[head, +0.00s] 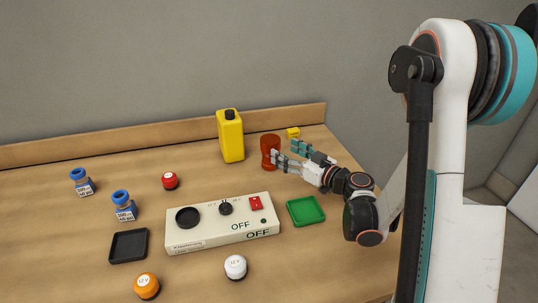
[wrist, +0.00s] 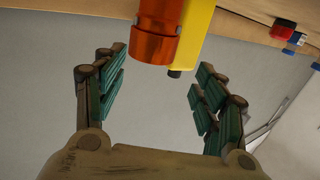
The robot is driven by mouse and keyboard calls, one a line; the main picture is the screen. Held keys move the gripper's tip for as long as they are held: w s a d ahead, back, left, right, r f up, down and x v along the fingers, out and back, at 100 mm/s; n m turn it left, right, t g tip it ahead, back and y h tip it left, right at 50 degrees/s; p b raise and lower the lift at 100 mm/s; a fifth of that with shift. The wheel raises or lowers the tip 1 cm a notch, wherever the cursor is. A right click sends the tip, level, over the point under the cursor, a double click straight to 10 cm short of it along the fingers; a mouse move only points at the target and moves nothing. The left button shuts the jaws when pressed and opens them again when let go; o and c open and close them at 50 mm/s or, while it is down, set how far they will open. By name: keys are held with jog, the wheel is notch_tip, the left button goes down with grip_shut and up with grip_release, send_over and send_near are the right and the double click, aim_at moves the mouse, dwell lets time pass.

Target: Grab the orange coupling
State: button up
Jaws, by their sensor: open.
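The orange coupling (head: 270,152), a reddish-orange cylinder, stands upright toward the back right of the table. My gripper (head: 284,151) is open and empty just right of it, with its fingers pointing at it. In the wrist view the coupling (wrist: 157,30) shows at the top, roughly between the lines of the two spread fingers, near the fingertips. I see no finger closed on it. How deep it sits between the tips cannot be told.
A yellow bottle (head: 231,138) with a black cap stands close left of the coupling. A small yellow block (head: 293,132) lies behind my gripper. A green tray (head: 306,210) and a control box (head: 222,222) are in front. The back ledge (head: 150,133) bounds the table.

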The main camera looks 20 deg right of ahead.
aim_at(275, 141)
jog(key=shift+t, duration=0.3)
jog(key=p+x, duration=0.2)
jog(key=x, duration=0.1)
jog(key=d+p+x, duration=0.1)
jog(key=p+x, duration=0.1)
jog(key=x, duration=0.1)
jog(key=shift+w+a+f, duration=0.15)
jog(key=shift+w+a, duration=0.1)
jog(key=shift+w, duration=0.35)
jog(key=shift+x, duration=0.8)
jog(key=x, duration=0.5)
jog(key=shift+f+b, duration=0.1)
jog(key=shift+b, duration=0.3)
jog(key=shift+c, duration=0.4)
grip_shut()
